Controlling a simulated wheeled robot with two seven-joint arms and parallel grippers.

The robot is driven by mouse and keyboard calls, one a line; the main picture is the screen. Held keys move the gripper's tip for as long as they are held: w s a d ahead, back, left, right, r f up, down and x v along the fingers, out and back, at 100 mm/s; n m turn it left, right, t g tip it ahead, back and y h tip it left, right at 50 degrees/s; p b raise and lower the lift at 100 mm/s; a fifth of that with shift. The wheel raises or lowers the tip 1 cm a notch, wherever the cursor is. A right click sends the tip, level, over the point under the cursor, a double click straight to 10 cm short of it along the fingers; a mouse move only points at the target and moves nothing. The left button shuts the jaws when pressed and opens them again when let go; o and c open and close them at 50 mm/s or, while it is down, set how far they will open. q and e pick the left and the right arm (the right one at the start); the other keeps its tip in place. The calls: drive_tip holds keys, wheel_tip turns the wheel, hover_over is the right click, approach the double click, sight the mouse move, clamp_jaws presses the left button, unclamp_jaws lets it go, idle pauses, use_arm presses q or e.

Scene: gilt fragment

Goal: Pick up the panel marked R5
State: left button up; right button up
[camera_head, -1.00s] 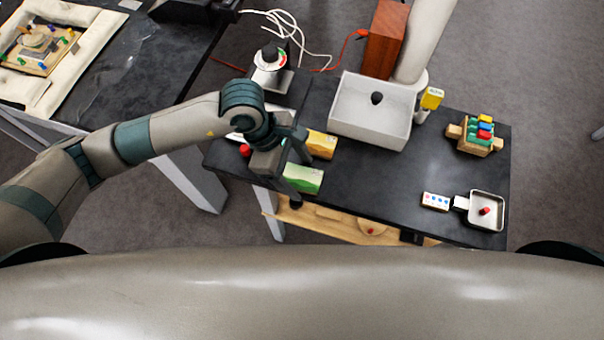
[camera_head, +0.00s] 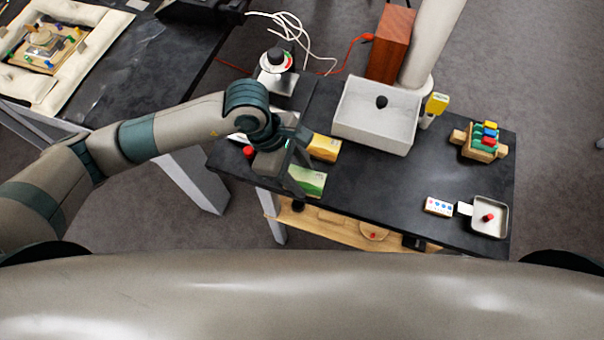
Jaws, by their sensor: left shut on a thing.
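Several small panels lie at the left end of the dark table; their markings are too small to read, so I cannot tell which is R5. A green panel (camera_head: 312,181) lies near the front edge, and a yellow-orange panel (camera_head: 324,148) lies just behind it. A pale panel shows partly behind my left arm. My left gripper (camera_head: 297,180) points down at the green panel's left side and is shut on it; the fingertips are partly hidden by the wrist. The green panel looks still at table level. My right gripper is out of view.
A white bin (camera_head: 376,115) with a dark knob stands behind the panels. A red button (camera_head: 249,152) is left of the gripper. A block rack (camera_head: 480,142) and a small tray (camera_head: 489,216) are at the right. The table's middle is clear.

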sight(301, 178)
use_arm(q)
drive_tip(key=shift+r+b, duration=0.35)
drive_tip(key=shift+r, duration=0.2)
wheel_tip(301, 178, up, 2)
drive_tip(key=shift+r+b, duration=0.2)
drive_tip(key=shift+b, duration=0.5)
drive_tip(key=s+r+p, duration=0.7)
drive_tip(key=s+p, duration=0.1)
drive_tip(key=s, duration=0.3)
drive_tip(key=shift+s+a, duration=0.15)
drive_tip(key=shift+s, duration=0.2)
